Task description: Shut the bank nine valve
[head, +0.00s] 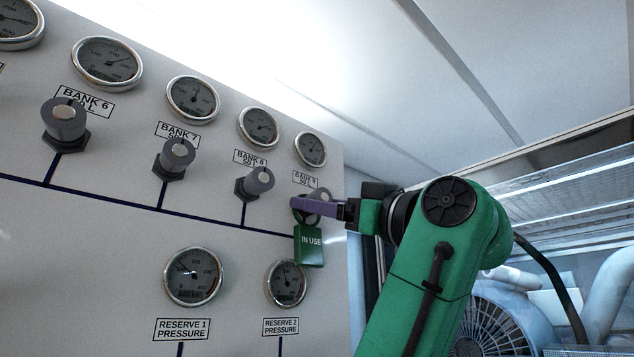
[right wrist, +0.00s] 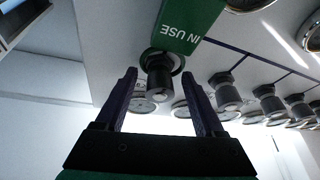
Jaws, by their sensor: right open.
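The bank nine valve is a grey knob (head: 319,193) under the label "BANK 9 50 L", at the right end of the upper row. In the right wrist view the knob (right wrist: 158,75) stands between the two purple fingers, with a gap visible at each side. My right gripper (head: 303,206) is open around it. In the head view a finger covers the knob's lower part. A green "IN USE" tag (head: 310,248) hangs just below the valve; it also shows in the right wrist view (right wrist: 190,22). My left gripper is not in view.
The bank 8 knob (head: 258,182) is close to the left, then the bank 7 knob (head: 177,158) and bank 6 knob (head: 65,123). Round gauges sit above them. Reserve gauges (head: 194,276) are below. The panel's right edge is close to my gripper.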

